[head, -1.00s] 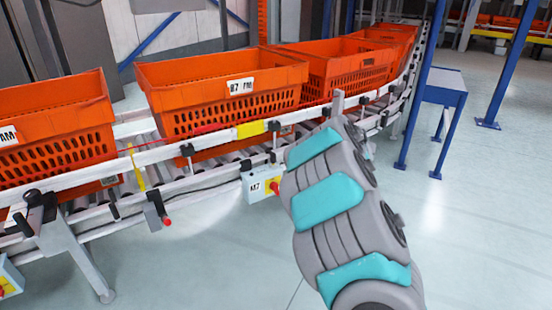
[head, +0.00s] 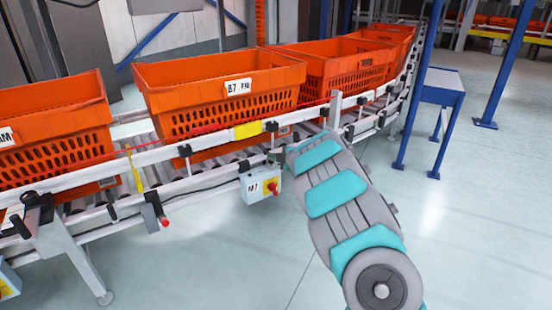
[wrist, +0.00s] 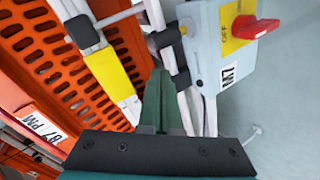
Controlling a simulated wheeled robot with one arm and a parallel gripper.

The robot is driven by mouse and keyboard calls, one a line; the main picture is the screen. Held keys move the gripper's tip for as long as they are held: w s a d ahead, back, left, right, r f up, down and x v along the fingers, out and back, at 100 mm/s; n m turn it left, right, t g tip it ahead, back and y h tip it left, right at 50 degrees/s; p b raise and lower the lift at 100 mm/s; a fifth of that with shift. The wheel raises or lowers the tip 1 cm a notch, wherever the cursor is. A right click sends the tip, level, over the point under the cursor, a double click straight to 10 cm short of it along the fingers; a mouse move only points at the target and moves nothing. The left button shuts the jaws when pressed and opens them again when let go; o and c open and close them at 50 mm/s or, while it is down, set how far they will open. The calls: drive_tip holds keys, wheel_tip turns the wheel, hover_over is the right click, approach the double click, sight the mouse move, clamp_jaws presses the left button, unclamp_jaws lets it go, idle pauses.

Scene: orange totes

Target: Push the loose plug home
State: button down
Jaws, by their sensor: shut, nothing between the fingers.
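The grey control box marked M7 (head: 262,187) hangs under the conveyor rail. It also shows in the wrist view (wrist: 208,60), with a red rotary switch (wrist: 252,27) on a yellow plate. A dark, round plug-like part (wrist: 163,39) sits beside the box's left side in the wrist view. I cannot tell how far it is seated. My gripper (wrist: 160,84) is shut and empty, its green fingertips just below that part in the picture. Whether they touch it is unclear. In the head view the gripper end is small and mostly hidden by my arm.
The white conveyor rail (head: 222,141) runs close to my gripper, with a yellow label (head: 248,130) on it. Orange totes (head: 220,92) stand on the rollers behind. A blue-legged table (head: 440,88) stands at the right. The floor to the right is open.

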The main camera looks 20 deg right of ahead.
drive_tip(key=shift+w+d+f, duration=0.65)
drive_tip(key=shift+w+f, duration=0.05)
drive_tip(key=shift+w, duration=0.25)
wheel_tip(320, 180, down, 2)
drive_tip(key=shift+f, duration=0.1)
drive_tip(key=shift+s, duration=0.1)
